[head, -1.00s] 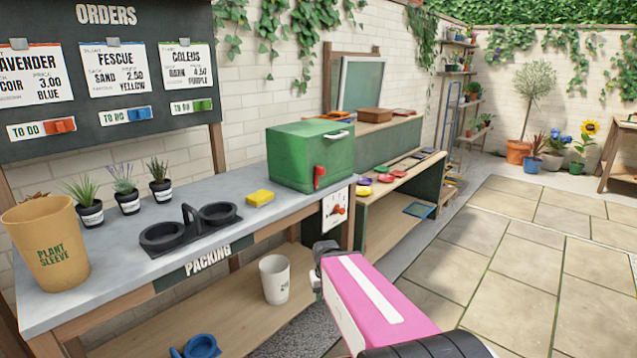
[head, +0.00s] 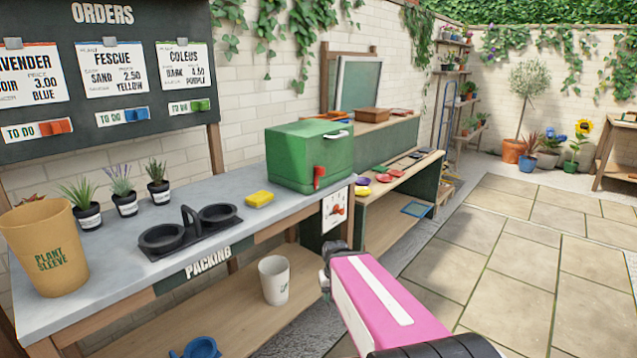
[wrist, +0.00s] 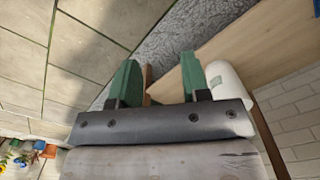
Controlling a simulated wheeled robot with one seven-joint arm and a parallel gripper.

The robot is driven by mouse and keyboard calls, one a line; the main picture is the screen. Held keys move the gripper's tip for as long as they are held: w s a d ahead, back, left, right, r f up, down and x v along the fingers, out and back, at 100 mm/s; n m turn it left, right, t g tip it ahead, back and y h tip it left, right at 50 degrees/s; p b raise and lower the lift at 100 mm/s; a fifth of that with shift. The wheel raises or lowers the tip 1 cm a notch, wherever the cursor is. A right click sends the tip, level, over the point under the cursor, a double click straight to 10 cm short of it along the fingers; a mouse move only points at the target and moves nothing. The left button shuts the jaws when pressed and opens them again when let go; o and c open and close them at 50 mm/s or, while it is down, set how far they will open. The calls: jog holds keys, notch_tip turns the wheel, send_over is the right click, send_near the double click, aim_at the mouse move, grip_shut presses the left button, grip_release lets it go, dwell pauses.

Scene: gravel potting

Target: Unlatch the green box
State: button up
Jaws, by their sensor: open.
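The green box (head: 300,158) stands on the right end of the grey packing bench. A red latch (head: 319,176) hangs on its front face, and a white handle (head: 337,134) is at the lid's edge. The lid looks shut. My gripper (head: 328,262) is in front of the bench, below and to the right of the box, apart from it. In the wrist view my gripper's two green fingers (wrist: 158,85) are spread open with nothing between them. The box does not show in the wrist view.
A yellow sponge (head: 260,199) and a black double cup holder (head: 188,229) are on the bench. Three small potted plants stand behind. A white cup (head: 274,279) is on the lower shelf, also seen in the wrist view (wrist: 229,80). Paved floor (head: 500,260) is open at right.

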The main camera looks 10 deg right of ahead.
jog(key=shift+o, duration=0.6)
jog(key=m+t+y, duration=1.1)
jog(key=m+t, duration=0.3)
jog(key=m, duration=1.4)
send_near(324, 170)
jog(key=x, duration=1.1)
jog(key=shift+a, duration=0.2)
